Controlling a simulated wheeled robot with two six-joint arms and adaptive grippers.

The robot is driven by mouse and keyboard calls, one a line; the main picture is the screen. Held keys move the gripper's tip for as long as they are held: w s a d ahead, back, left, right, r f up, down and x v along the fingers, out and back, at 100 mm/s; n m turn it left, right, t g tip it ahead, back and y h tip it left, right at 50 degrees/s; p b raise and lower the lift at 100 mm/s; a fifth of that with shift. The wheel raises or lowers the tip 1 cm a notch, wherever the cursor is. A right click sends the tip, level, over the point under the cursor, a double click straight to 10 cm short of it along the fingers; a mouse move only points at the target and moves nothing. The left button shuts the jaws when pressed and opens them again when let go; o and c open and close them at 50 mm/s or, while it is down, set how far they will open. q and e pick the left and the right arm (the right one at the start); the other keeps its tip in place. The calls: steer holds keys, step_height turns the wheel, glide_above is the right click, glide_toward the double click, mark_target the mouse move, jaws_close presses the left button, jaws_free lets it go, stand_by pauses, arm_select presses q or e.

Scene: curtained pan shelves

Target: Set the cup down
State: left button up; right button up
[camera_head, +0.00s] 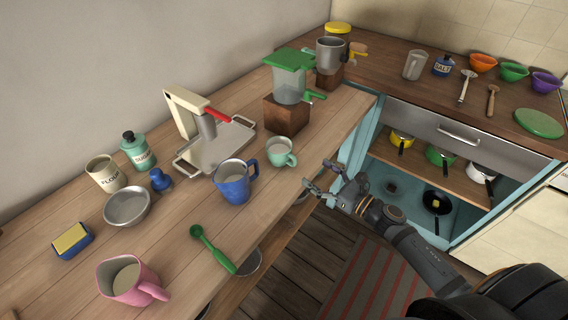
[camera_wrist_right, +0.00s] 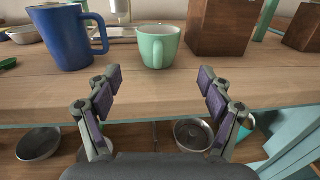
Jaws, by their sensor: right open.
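A mint green cup (camera_head: 281,152) stands upright on the wooden counter (camera_head: 328,128). A pink mug (camera_head: 127,281) stands near the counter's near end. My right gripper (camera_head: 316,174) is open and empty at the counter edge, apart from the mint cup; its spread fingers fill the wrist view (camera_wrist_right: 158,80). My left gripper is out of view.
A green-lidded blender (camera_head: 289,80) on a wooden block stands behind the mint cup. A press with a red handle (camera_head: 195,118) stands on a tray further back. A green spoon (camera_head: 213,250) lies near the front edge. Pans sit on open shelves (camera_head: 430,170) at the right.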

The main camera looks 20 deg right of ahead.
mark_target(295, 157)
steer(key=p+x, duration=0.2)
steer(key=x, duration=0.3)
steer(key=shift+w+r+p, duration=0.15)
steer(key=shift+w+p, duration=0.05)
steer(key=shift+p, duration=0.15)
steer(key=shift+w+a, duration=0.1)
steer(key=shift+w, duration=0.1)
steer(key=p+x, duration=0.2)
steer(key=shift+w+a+r, duration=0.2)
steer(key=shift+a, duration=0.2)
steer(key=shift+w+a+f+p, duration=0.15)
steer(key=shift+w+a, duration=0.15)
steer(key=shift+w, duration=0.15)
steer(key=shift+w+a+f+p, duration=0.2)
steer(key=shift+w+a, duration=0.1)
steer(key=shift+w, duration=0.25)
steer(key=shift+d, duration=0.1)
steer(key=c, duration=0.3)
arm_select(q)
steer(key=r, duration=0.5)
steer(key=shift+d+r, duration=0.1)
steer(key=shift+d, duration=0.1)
arm_select(e)
jaws_close()
